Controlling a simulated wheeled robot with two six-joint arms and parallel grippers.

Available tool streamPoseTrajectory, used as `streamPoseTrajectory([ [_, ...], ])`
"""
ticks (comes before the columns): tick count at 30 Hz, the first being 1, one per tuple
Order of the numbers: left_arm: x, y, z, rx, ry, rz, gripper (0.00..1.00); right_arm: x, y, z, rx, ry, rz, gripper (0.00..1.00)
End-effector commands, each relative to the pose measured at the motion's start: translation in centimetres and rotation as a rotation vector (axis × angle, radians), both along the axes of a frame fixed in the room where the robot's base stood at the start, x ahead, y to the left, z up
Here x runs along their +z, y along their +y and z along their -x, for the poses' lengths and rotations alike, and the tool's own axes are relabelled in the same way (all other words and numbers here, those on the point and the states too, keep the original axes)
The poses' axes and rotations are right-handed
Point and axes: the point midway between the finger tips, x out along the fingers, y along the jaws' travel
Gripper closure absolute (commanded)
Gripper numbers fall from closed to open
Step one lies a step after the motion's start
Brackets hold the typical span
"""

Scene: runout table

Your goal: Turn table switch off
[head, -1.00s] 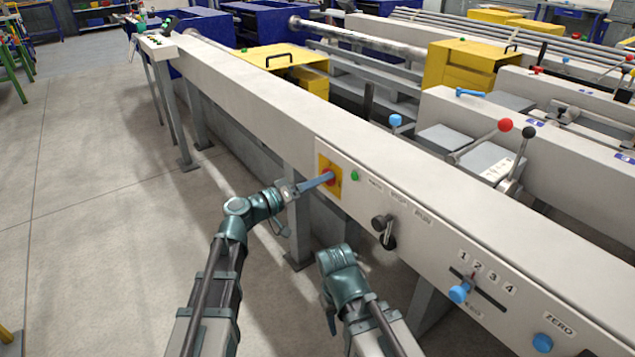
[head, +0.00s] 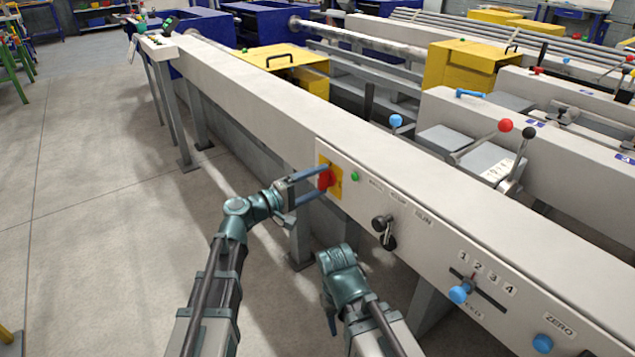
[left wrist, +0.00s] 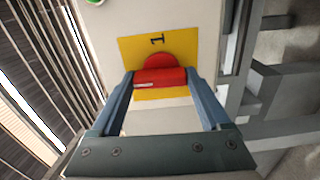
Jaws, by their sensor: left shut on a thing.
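The table switch is a red rotary knob (head: 325,179) on a yellow plate (head: 336,191), set in the side face of the long grey table. My left gripper (head: 318,180) is shut on the knob, with one blue finger above and one below it in the head view. In the left wrist view the fingers (left wrist: 160,80) hold the two ends of the red knob's bar (left wrist: 160,78). A "1" shows on the yellow plate (left wrist: 207,45), above the knob there. My right gripper (head: 333,300) is lower and to the right, in front of the table; its fingers are not clear.
A green button (head: 354,176) is just right of the plate. Further right on the same face are a black selector knob (head: 383,230), a blue slider knob (head: 460,292) and a blue ZERO knob (head: 542,343). A table leg (head: 299,233) stands below; open floor lies left.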

Motion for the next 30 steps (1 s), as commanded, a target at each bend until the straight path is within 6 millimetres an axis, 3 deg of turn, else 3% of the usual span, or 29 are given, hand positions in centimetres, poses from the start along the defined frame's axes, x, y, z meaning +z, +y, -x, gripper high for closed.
streamPoseTrajectory([
  [20, -0.05, 0.09, -0.01, 0.002, 0.041, 0.029, 0.76, -0.02, 0.0, 0.0, 0.0, 0.0, 0.0, 0.5],
  [21, -0.05, 0.09, -0.01, 0.002, 0.041, 0.029, 0.13, -0.02, 0.0, 0.0, 0.0, 0.0, 0.0, 0.5],
  [24, -0.04, 0.07, 0.0, 0.001, 0.04, 0.028, 0.0, -0.02, 0.0, 0.0, 0.0, 0.0, 0.0, 0.5],
  [30, -0.02, 0.07, 0.02, 0.001, 0.04, 0.028, 0.0, -0.01, 0.0, 0.0, 0.0, 0.0, 0.0, 0.5],
])
